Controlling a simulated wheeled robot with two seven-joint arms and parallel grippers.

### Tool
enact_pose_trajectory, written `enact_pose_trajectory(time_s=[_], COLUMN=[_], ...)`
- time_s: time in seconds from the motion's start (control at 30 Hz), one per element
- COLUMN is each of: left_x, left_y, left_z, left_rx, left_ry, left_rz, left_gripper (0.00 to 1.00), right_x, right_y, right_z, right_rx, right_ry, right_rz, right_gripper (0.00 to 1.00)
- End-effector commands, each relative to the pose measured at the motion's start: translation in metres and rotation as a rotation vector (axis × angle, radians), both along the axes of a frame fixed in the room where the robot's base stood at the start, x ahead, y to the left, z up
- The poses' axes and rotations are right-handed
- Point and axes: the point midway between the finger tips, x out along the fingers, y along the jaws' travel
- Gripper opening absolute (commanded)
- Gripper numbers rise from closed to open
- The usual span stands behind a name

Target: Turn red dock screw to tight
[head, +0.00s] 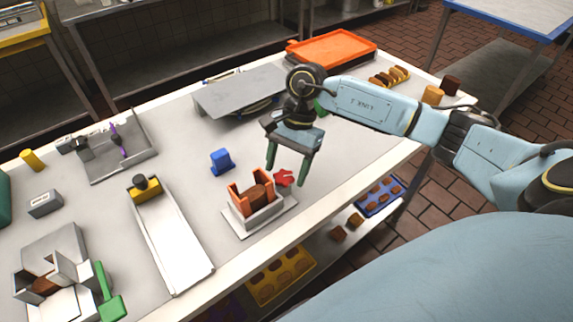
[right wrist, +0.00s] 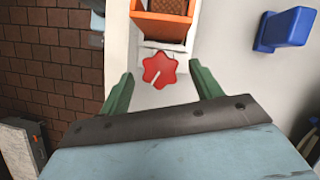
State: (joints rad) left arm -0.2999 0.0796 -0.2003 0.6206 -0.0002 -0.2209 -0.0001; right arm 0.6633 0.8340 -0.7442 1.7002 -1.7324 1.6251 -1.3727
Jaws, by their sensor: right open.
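The red dock screw (head: 284,178) is a star-shaped knob on the right side of the dock (head: 258,217), a light grey base with an orange holder (head: 238,189). In the right wrist view the screw (right wrist: 160,70) shows a white line pointing down and left. My right gripper (head: 286,175) is open, fingers pointing down at the screw. In the right wrist view its green fingertips (right wrist: 160,78) stand apart on either side of the screw, with gaps to it. A brown piece (head: 258,193) sits in the orange holder. My left gripper is not in view.
A blue block-like part (head: 221,161) stands behind the dock. A long metal chute (head: 172,240) lies to its left. A grey raised plate (head: 240,92) and an orange tray (head: 332,48) are at the back. The table edge runs close in front of the dock.

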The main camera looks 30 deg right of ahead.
Motion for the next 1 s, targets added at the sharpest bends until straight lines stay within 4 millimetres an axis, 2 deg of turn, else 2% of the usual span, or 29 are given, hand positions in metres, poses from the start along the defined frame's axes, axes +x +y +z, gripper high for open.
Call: enact_pose_trajectory(time_s=[0.07,0.4,0.73,1.0], left_x=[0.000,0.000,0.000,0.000], left_y=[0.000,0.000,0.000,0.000], left_z=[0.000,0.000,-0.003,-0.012], left_rx=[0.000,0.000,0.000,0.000], left_ry=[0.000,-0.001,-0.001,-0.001], left_rz=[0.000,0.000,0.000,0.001], left_gripper=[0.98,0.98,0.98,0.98], right_x=[0.000,0.000,-0.001,-0.003], right_y=[0.000,0.000,-0.001,-0.002], right_z=[0.000,0.000,0.000,-0.001], right_rx=[0.000,0.000,-0.001,0.000], right_ry=[0.000,0.000,0.000,-0.001], right_rz=[0.000,0.000,-0.050,-0.225], right_gripper=[0.63,0.20,0.20,0.20])
